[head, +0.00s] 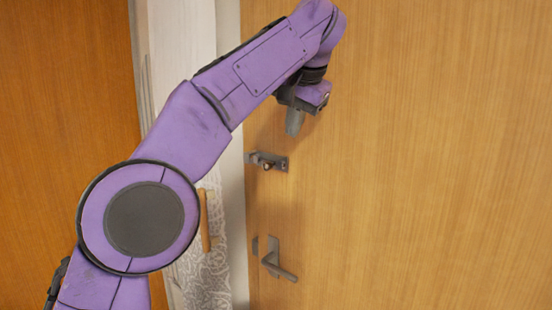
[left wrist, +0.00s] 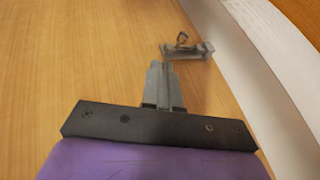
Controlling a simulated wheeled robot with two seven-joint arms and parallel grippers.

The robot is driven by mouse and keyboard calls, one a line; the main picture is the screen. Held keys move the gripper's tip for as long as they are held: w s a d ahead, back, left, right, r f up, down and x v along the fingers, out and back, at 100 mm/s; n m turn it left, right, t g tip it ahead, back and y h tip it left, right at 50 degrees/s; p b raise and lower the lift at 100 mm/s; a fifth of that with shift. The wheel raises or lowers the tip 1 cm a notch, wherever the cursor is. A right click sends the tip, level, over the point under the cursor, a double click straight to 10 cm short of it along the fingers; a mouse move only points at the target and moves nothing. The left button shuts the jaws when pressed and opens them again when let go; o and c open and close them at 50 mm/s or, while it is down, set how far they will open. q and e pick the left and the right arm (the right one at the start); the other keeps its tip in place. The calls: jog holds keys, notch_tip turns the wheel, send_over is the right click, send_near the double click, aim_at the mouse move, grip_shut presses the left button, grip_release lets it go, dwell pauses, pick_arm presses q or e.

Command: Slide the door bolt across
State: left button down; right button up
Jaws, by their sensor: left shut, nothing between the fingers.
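The door bolt (head: 268,161) is a small dark metal fitting on the wooden door, near the door's left edge in the head view. It also shows in the left wrist view (left wrist: 190,49), with a small upright knob on it. My left gripper (head: 294,125) is above the bolt and a little to its right in the head view. Its fingers are shut with nothing between them. In the left wrist view the fingertips (left wrist: 160,66) point toward the bolt and appear a little short of it. My right gripper is not in view.
The wooden door (head: 430,150) fills the right side. A dark lever handle (head: 276,262) sits below the bolt. A pale frame (head: 231,120) runs along the door's left edge. A wooden panel (head: 60,110) stands at the left, behind my arm.

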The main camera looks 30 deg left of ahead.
aim_at(264, 164)
pick_arm(q)
jog(key=a+r+x, duration=0.1)
jog(key=a+x, duration=0.1)
jog(key=x, duration=1.1)
jog(key=shift+s+a, duration=0.25)
jog(key=shift+a, duration=0.2)
jog(key=shift+d, duration=0.1)
jog(key=shift+w+r, duration=0.1)
jog(key=shift+w, duration=0.05)
